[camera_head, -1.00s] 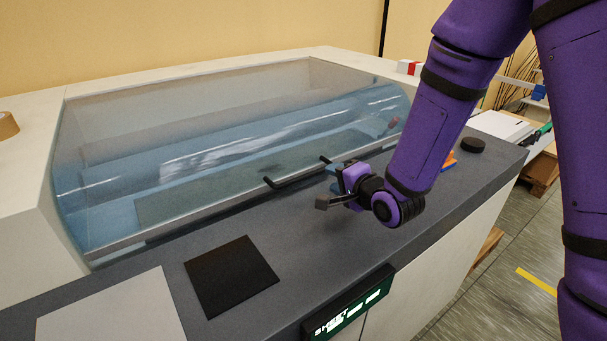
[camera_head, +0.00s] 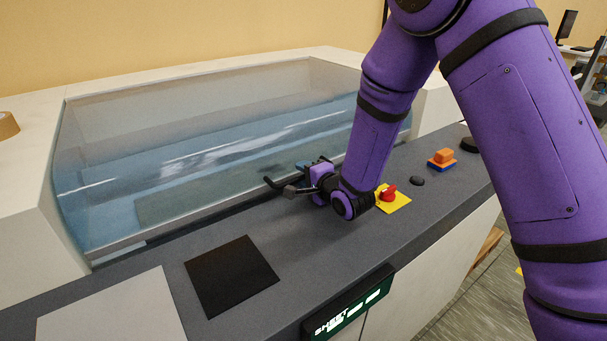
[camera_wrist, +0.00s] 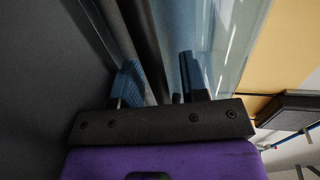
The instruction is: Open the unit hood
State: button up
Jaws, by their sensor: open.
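The unit hood (camera_head: 215,150) is a clear, bluish curved cover and is shut over the machine. Its black bar handle (camera_head: 273,183) stands out at the front lower edge; its right part is largely hidden by my gripper. My gripper (camera_head: 296,178) is at the handle with its jaws open. In the wrist view my gripper (camera_wrist: 160,65) has blue-padded fingers apart, with a long dark bar (camera_wrist: 143,35) running between them. I cannot tell whether either finger touches it. The hood (camera_wrist: 218,45) fills the area right of the bar there.
On the dark front ledge are a black pad (camera_head: 232,275), a red knob on a yellow plate (camera_head: 398,201), a small black button (camera_head: 417,181) and an orange and blue block (camera_head: 441,158). A green-lit display (camera_head: 350,305) is on the front edge. A tape roll (camera_head: 6,125) lies at left.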

jog(key=shift+w+a, duration=0.2)
jog(key=shift+w, duration=0.15)
jog(key=shift+c, duration=0.2)
grip_shut()
